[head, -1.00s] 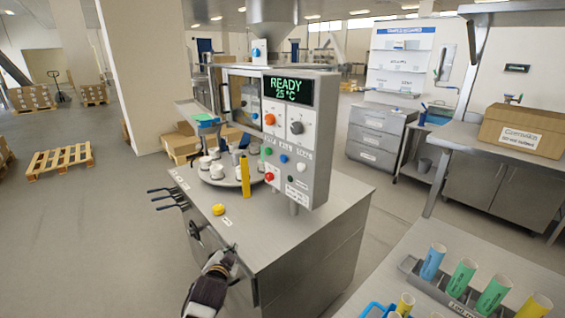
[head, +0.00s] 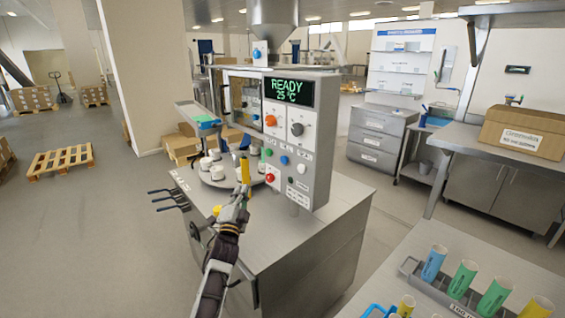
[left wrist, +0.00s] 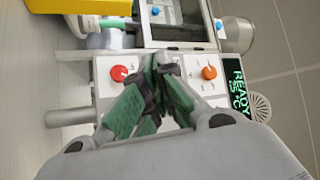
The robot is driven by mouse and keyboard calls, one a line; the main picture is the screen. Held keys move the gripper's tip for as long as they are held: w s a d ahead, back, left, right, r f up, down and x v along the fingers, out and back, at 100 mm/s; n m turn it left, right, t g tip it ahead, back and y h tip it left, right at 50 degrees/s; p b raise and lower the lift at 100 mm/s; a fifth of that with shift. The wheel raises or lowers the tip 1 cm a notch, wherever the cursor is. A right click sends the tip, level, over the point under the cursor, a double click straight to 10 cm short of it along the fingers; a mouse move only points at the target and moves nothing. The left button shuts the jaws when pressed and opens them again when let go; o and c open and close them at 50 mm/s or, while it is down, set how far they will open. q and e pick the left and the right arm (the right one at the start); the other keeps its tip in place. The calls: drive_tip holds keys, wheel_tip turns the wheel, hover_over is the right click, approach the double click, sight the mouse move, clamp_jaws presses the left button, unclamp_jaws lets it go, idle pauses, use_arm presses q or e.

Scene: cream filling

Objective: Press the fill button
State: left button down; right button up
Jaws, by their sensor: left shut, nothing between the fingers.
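The filling machine's grey control panel (head: 310,160) faces me, its display (head: 287,91) reading READY 25 °C. It carries an orange knob (head: 270,120), a dark knob (head: 297,129), a green button (head: 268,152), a blue button (head: 284,160), a white button (head: 301,168) and a red button (head: 270,178). The labels are too small to read, so I cannot tell which is the fill button. My left gripper (head: 241,192) is shut and empty, just before the panel's lower left. In the left wrist view, its fingers (left wrist: 160,75) lie between the red button (left wrist: 119,73) and orange knob (left wrist: 209,73), hiding the panel there.
A round turntable (head: 215,180) with white cups stands left of the panel. A yellow tube (head: 245,170) stands close behind the gripper, and a yellow round object (head: 217,210) is partly hidden beside it. A rack (head: 440,290) of coloured tubes is at the lower right.

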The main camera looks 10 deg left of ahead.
use_arm(q)
drive_tip(key=w+d+r+m+t+h, duration=0.2)
drive_tip(key=d+r+m+h, duration=0.1)
drive_tip(key=r, duration=0.3)
drive_tip(key=shift+r+m+t, duration=0.4)
drive_tip(key=shift+m, duration=0.4)
use_arm(e)
drive_tip(key=shift+w+a, duration=0.1)
drive_tip(key=shift+w, duration=0.65)
use_arm(q)
drive_tip(key=shift+d, duration=0.1)
use_arm(e)
drive_tip(key=shift+s, duration=0.1)
